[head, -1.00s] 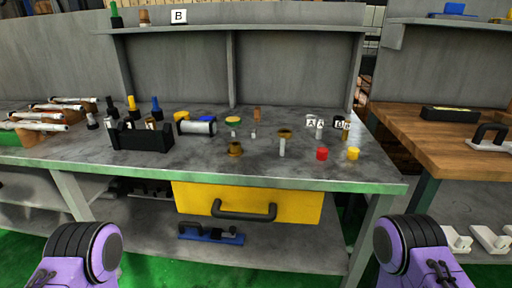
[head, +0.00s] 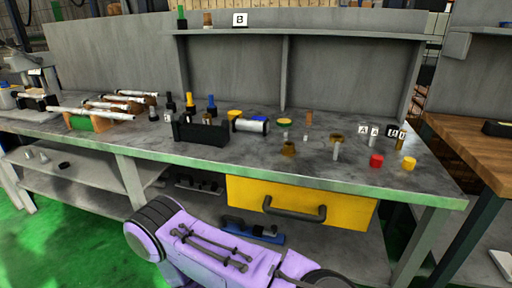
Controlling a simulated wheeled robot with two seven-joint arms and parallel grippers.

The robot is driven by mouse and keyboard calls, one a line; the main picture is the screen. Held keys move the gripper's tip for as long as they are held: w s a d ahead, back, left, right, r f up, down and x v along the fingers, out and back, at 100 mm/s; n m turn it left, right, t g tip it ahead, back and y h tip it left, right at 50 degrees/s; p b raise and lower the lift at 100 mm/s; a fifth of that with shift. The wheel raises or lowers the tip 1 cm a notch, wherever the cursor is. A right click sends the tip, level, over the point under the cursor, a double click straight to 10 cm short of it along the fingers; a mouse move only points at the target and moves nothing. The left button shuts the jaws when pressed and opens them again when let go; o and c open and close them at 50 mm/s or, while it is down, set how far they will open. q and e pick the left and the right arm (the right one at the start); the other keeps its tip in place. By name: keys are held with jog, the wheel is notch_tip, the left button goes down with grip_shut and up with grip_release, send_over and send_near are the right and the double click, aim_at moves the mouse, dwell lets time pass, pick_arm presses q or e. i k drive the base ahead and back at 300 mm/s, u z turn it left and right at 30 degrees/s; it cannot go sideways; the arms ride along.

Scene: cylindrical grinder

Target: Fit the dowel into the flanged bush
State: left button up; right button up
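A brass flanged piece (head: 288,149) stands on the grey bench near its front edge, above the yellow drawer. A second brass piece with a wide rim (head: 336,138) is to its right. A slim light-grey pin (head: 337,152) stands upright just in front of this rimmed piece; I cannot tell whether they touch. A short brown cylinder (head: 309,118) stands farther back. I cannot tell for certain which of these are the dowel and the bush. Neither of my grippers is in view; only purple arm links show at the bottom.
A red cap (head: 376,160) and a yellow cap (head: 408,164) sit near the right front. The yellow drawer (head: 298,204) is below the bench edge. Bare bench lies around the brass pieces.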

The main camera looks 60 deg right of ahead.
aim_at(289, 149)
jog(key=u, duration=0.35)
jog(key=k, duration=1.4)
jog(key=z, duration=1.45)
jog(key=i, duration=0.45)
